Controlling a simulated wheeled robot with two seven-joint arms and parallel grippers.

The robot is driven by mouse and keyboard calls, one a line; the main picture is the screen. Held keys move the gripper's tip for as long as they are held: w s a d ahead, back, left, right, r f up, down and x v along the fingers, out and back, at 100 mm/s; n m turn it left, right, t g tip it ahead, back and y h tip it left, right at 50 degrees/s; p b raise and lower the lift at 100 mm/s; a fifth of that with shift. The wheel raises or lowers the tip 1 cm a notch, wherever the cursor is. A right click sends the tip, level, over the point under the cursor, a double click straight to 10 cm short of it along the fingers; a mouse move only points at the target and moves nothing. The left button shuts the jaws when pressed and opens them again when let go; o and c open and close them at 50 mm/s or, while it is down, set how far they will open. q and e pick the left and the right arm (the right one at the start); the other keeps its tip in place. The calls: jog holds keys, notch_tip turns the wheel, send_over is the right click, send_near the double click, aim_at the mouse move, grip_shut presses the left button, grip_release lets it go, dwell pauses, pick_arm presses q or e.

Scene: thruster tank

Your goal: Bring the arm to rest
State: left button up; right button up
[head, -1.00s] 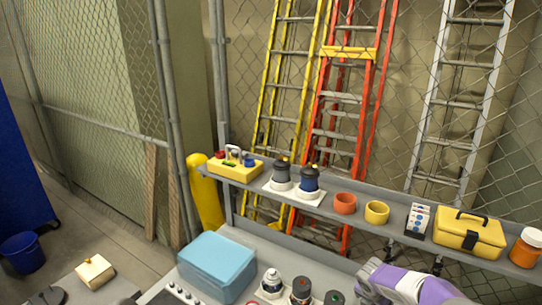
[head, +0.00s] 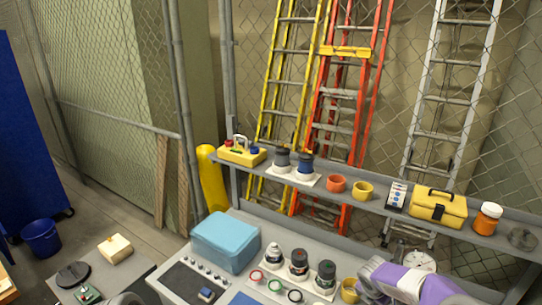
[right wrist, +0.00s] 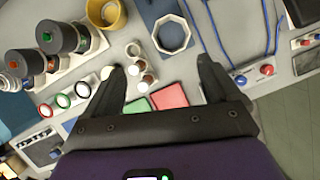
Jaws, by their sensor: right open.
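My right arm, white and purple, comes in at the bottom right of the head view, over the bench's right part. In the right wrist view my right gripper (right wrist: 162,68) has its two dark fingers spread apart, with nothing between the tips but the bench behind. A red pad (right wrist: 169,96), a green pad and small white and brown round parts show on the bench beyond the fingers. Whether the fingers touch anything is hard to tell; they look clear. My left gripper is not in view.
The bench holds a blue box (head: 225,241), several dark and white cylinders in holders (head: 298,264) and coloured rings. A shelf behind carries two cylinders, an orange cup (head: 335,185), a yellow cup (head: 363,191) and a yellow toolbox (head: 437,207). A mesh fence and ladders stand behind.

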jog(key=s+a+f+m+g+y, duration=0.2)
jog(key=s+a+f+m+y, duration=0.4)
jog(key=s+a+f+m, duration=0.85)
jog(key=s+a+f+m+g+y, duration=0.1)
jog(key=s+a+f+m, duration=0.25)
jog(key=s+m, duration=0.4)
jog(key=s+a+f+m, duration=0.2)
jog(key=s+a+m, duration=0.2)
jog(key=s+m, duration=0.35)
pick_arm(q)
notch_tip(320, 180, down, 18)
jog(key=b, duration=1.8)
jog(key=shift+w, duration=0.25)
pick_arm(e)
notch_tip(320, 180, down, 18)
jog(key=w, duration=0.2)
jog(key=shift+r, duration=0.25)
